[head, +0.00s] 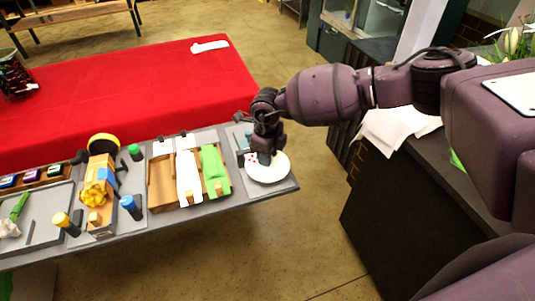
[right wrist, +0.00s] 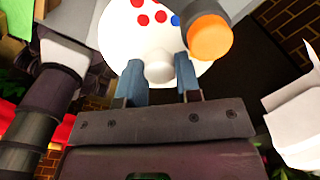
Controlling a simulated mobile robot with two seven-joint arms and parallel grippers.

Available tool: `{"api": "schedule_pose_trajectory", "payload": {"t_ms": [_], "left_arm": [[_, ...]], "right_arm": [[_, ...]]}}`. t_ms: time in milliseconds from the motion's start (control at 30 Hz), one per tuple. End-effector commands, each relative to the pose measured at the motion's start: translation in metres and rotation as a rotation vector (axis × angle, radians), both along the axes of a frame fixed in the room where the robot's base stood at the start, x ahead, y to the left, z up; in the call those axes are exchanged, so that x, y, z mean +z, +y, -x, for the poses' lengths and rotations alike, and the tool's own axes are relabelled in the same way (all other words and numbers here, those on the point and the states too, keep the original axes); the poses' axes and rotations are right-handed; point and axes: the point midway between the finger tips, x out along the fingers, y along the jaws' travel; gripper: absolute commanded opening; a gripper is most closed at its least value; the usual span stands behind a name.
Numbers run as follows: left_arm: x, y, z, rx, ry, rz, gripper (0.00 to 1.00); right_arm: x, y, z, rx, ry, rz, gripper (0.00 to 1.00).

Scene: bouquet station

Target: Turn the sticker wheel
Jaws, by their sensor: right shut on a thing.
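The sticker wheel (head: 276,172) is a white disc lying on a grey board at the right end of the grey bench. In the right wrist view the wheel (right wrist: 118,32) shows several red dots and a blue one. A short white knob (right wrist: 160,71) stands out from its face. My right gripper (head: 262,155) is over the back left part of the wheel. In the right wrist view my right gripper's blue fingers (right wrist: 160,82) are on both sides of the knob, shut on it. The gripper hides part of the disc in the head view. My left gripper is not in view.
A wooden tray (head: 160,185) with white and green pieces lies left of the wheel. A blue-topped cylinder (head: 131,207) stands farther left. A red-covered table (head: 130,95) is behind. An orange-ended dark cylinder (right wrist: 209,38) is close to the wheel. Open floor lies in front.

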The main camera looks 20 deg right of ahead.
Motion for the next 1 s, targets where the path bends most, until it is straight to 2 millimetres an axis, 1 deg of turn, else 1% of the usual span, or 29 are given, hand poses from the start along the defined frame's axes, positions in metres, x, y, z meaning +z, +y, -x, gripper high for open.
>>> {"api": "schedule_pose_trajectory", "payload": {"t_ms": [133, 167, 300, 567, 667, 767, 1000], "left_arm": [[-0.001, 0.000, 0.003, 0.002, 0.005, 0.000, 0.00], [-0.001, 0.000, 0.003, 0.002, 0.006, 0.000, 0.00], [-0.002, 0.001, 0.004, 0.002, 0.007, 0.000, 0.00], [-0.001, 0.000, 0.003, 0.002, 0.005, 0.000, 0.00], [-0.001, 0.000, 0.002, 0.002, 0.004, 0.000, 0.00], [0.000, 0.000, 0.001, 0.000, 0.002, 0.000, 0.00], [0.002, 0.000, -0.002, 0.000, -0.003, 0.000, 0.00]], "right_arm": [[0.002, 0.000, -0.002, -0.002, -0.005, -0.001, 0.08], [0.002, 0.000, -0.002, -0.002, -0.005, -0.001, 0.36], [0.002, 0.000, -0.001, -0.002, -0.004, -0.001, 0.57], [0.001, 0.000, -0.001, -0.001, -0.002, -0.001, 0.57], [0.005, 0.000, -0.001, -0.001, -0.003, -0.002, 0.57], [0.016, 0.000, -0.001, -0.001, -0.003, -0.002, 0.57], [0.059, 0.000, -0.001, 0.000, -0.006, -0.002, 0.57]]}}
